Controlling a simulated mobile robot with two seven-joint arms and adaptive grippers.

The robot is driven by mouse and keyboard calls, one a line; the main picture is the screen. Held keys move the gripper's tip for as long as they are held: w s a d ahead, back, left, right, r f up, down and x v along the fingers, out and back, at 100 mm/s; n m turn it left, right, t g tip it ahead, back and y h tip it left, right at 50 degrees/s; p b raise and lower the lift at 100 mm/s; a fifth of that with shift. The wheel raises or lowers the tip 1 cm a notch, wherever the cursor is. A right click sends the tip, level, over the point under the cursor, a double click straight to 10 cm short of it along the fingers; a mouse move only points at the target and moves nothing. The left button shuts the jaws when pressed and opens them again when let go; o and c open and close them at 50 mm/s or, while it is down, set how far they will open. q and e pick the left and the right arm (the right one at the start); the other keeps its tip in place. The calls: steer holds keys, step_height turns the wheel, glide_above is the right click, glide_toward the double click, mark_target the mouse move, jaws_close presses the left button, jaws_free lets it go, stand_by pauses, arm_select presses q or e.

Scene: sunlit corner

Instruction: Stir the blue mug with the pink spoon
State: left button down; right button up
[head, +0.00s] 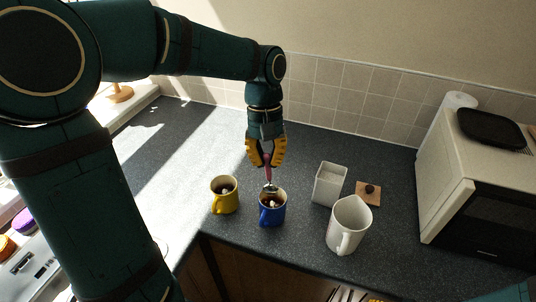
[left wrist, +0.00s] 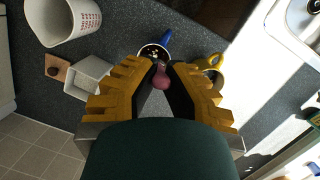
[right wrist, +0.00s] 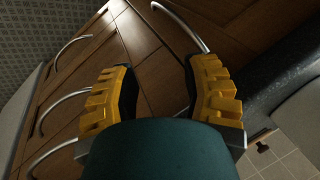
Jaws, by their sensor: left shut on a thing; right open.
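The blue mug (head: 272,211) stands upright on the dark counter with dark contents and pale bits inside. My left gripper (head: 266,164) is directly above it, shut on the pink spoon (head: 268,172). The spoon hangs roughly upright, its metal end at the mug's mouth; I cannot tell how far it dips in. In the left wrist view the spoon's pink end (left wrist: 161,82) sits between the fingers, with part of the blue mug (left wrist: 166,38) behind. My right gripper (right wrist: 162,70) is open and empty, seen only in the right wrist view, facing wooden drawer fronts.
A yellow mug (head: 223,200) stands close left of the blue mug. To the right are a white square container (head: 329,186), a white jug (head: 349,228) and a wooden coaster (head: 373,200) with a small dark thing. A microwave (head: 470,200) stands far right. The counter behind the mugs is clear.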

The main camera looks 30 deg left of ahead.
mark_target(268, 179)
arm_select(q)
steer(key=shift+s+f+b, duration=0.15)
steer(key=shift+f+b, duration=0.15)
steer(key=shift+f, duration=0.15)
steer(key=shift+w+a+f+b, duration=0.1)
steer(key=shift+w+f+b, duration=0.15)
steer(key=shift+f+b, duration=0.65)
steer(key=shift+w+f+b, duration=0.25)
steer(key=shift+f+b, duration=0.1)
steer(key=shift+f, duration=1.05)
steer(key=shift+w+a+f+b, duration=0.1)
steer(key=shift+w+f+b, duration=0.15)
steer(key=shift+f+b, duration=0.6)
steer(key=shift+w+f+b, duration=0.2)
steer(key=shift+f+b, duration=0.1)
steer(key=shift+f, duration=1.05)
